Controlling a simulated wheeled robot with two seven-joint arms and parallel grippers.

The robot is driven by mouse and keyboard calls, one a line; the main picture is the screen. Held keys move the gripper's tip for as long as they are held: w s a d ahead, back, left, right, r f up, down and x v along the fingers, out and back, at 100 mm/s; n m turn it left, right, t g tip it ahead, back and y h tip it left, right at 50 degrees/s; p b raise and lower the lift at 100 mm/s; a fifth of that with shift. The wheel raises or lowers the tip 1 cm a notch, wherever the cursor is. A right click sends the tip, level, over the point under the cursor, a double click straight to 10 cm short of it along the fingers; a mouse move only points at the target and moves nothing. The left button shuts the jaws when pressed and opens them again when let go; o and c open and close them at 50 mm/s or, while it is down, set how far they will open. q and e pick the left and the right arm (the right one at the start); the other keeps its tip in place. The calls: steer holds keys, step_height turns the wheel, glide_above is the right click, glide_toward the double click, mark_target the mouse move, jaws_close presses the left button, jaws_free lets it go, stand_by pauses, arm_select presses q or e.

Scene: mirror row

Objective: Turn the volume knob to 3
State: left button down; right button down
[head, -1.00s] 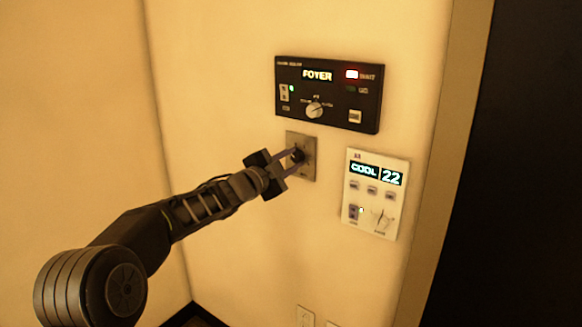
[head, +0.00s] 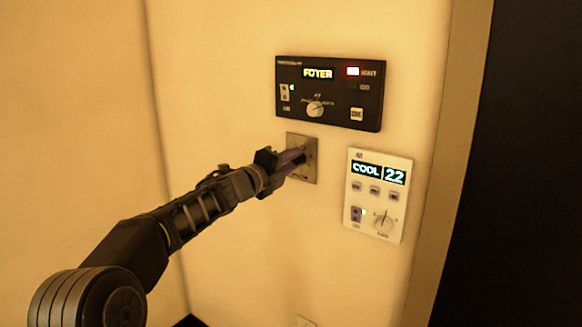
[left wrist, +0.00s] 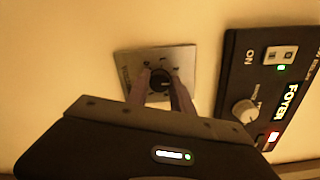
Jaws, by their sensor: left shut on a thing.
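The volume knob (left wrist: 159,82) is a small dark knob on a square metal plate (left wrist: 183,57) on the wall. The plate also shows in the head view (head: 309,170), where my gripper hides most of the knob. My left gripper (head: 299,157) is shut on the knob; in the left wrist view its two fingers (left wrist: 160,90) lie on either side of it. Small marks ring the knob, too small and blurred to read. My right gripper is not in view.
A black panel (head: 345,92) reading FOYER, with its own knob (head: 315,109), is just above the plate. A white panel (head: 364,168) reading COOL 22 is to the lower right. A door frame (head: 445,150) stands farther right. The wall to the left is bare.

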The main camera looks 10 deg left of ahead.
arm_select(q)
steer(key=m+b, duration=0.1)
steer(key=m, duration=0.3)
steer(key=shift+m+b, duration=0.35)
steer(key=shift+m, duration=0.05)
steer(key=c, duration=1.1)
jaws_free()
steer(key=b+v, duration=0.1)
steer(key=v, duration=0.6)
steer(key=shift+s+b, duration=0.3)
steer(key=shift+s, duration=0.1)
